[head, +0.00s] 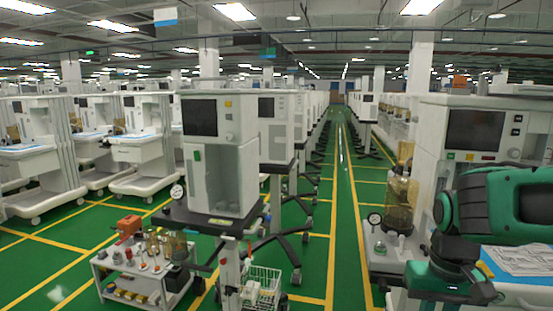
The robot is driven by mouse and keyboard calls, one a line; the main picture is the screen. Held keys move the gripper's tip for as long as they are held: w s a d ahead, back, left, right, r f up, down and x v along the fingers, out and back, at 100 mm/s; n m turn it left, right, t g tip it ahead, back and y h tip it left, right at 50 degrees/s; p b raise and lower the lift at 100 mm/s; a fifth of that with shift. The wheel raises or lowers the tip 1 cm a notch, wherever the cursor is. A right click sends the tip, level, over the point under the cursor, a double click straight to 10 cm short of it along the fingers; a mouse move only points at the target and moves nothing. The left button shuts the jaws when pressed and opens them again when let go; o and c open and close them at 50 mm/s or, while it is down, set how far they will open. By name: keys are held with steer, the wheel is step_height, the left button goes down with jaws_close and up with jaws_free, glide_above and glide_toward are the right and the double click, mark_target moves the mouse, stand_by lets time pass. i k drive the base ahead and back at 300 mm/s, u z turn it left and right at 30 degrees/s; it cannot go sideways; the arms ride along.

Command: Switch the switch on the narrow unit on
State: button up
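A tall, narrow white unit (235,165) stands left of centre, with a dark screen (200,117) at its upper left. Its front has a small yellow mark (228,104), a round knob (229,137) and a small green part (197,155) below the screen. Which of these is the switch, and whether it is on or off, is too small to tell. My green and black arm (505,198) is folded at the right, well apart from this unit. I cannot make out gripper fingers.
A wider unit with a dark screen (475,133) stands at the right, behind my arm. A low trolley with bottles (130,285) and a wire basket (262,285) stand before the narrow unit. More carts (140,145) fill the left. A green aisle (345,230) with yellow lines is clear.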

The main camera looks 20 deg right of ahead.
mark_target(196, 153)
steer(key=z, duration=0.1)
steer(key=i, duration=1)
steer(key=u, duration=0.05)
